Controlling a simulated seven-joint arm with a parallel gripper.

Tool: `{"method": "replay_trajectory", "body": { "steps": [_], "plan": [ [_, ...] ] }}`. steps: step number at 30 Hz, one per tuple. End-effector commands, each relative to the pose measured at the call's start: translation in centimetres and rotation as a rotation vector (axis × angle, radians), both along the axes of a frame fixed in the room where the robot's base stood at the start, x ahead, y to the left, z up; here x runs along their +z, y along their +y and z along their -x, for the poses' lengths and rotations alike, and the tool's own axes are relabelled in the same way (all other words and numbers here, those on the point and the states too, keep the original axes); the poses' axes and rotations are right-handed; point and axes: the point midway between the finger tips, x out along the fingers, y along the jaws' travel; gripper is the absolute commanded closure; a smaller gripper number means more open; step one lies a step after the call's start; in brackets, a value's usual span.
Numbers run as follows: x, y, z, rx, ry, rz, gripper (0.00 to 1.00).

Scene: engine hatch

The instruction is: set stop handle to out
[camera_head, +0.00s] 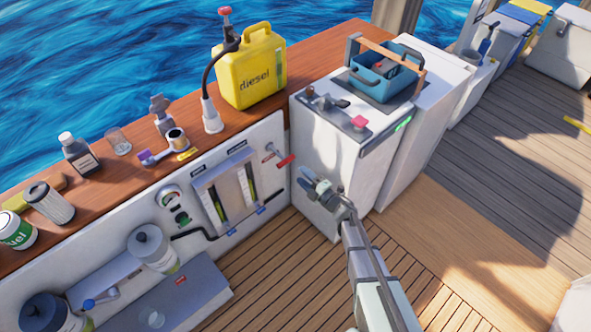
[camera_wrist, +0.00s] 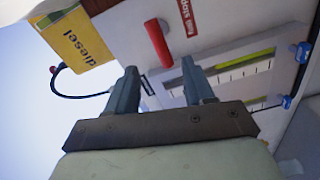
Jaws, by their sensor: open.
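The stop handle (camera_head: 285,161) is a short red grip on the white wall panel, close to the corner with the white cabinet. In the wrist view the red stop handle (camera_wrist: 158,43) lies ahead of the fingertips, across the gap between them. A red label (camera_wrist: 188,17) beside it reads "Fuel stop". My gripper (camera_head: 306,180) is open and empty, just right of and below the handle in the head view. Its two fingers also show in the wrist view (camera_wrist: 158,68). A gap to the handle seems to remain; I cannot tell its exact size.
Right of the handle stands a white cabinet (camera_head: 325,150) with a blue toolbox (camera_head: 385,75) on top. Left of it is a gauge panel (camera_head: 227,190) with two sight tubes. A yellow diesel can (camera_head: 250,70) stands on the wooden ledge above. The deck below is open.

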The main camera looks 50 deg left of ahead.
Motion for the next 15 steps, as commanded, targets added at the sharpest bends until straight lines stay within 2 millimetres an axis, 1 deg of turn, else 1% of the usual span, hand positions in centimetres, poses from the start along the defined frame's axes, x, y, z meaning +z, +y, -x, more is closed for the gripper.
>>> {"method": "replay_trajectory", "body": {
  "steps": [1, 6, 10, 15],
  "plan": [
    [0.1, -0.9, 0.1, -0.001, 0.001, 0.001, 0.47],
    [0.0, -2.4, 0.0, -0.001, 0.001, 0.000, 0.47],
    [0.0, -2.9, 0.0, 0.000, 0.001, 0.000, 0.47],
    [0.0, -2.9, 0.0, 0.001, 0.001, 0.000, 0.47]
  ]
}}
